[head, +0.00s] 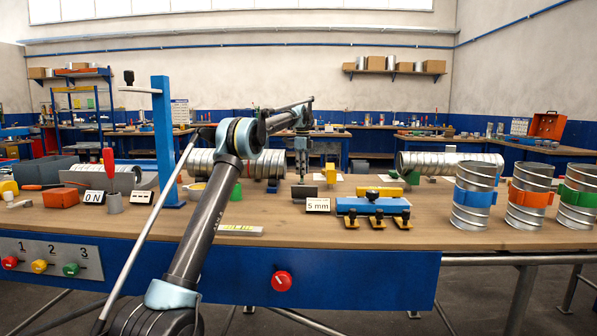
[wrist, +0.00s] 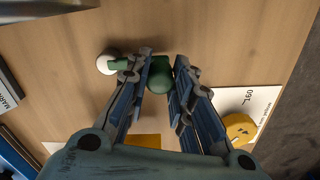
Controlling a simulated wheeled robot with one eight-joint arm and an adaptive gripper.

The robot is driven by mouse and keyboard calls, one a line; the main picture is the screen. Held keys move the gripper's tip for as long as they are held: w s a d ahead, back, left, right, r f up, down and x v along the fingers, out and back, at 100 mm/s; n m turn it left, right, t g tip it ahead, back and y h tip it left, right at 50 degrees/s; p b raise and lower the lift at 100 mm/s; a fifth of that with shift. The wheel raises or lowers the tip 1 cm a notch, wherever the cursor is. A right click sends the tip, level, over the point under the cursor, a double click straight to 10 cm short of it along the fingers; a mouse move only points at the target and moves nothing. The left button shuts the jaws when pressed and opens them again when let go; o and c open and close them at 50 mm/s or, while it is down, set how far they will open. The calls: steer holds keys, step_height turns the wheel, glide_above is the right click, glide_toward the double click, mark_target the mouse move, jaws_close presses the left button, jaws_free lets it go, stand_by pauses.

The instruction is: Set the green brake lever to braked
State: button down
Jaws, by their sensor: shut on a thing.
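In the wrist view, a dark green, round-topped piece (wrist: 160,76) sits between the fingertips of my gripper (wrist: 159,66), which is shut on it. A short green stub beside a pale ball (wrist: 107,64) shows just left of the left finger. I take the green piece as the brake lever; the fingers hide much of it, and its setting cannot be read. In the head view my gripper (head: 302,172) points down close over the bench, behind the 5 mm sign (head: 318,205). The lever cannot be made out there.
A blue fixture with yellow clamps (head: 373,208) stands right of my gripper in the head view. Ribbed metal duct (head: 205,162) lies behind my arm. Banded duct pieces (head: 475,195) stand at the right. In the wrist view, a yellow round piece (wrist: 238,128) lies over a white card (wrist: 258,100).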

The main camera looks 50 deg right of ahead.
steer(key=shift+w, duration=0.1)
steer(key=c, duration=1.4)
jaws_free()
steer(key=shift+r, duration=0.1)
steer(key=shift+r, duration=3.6)
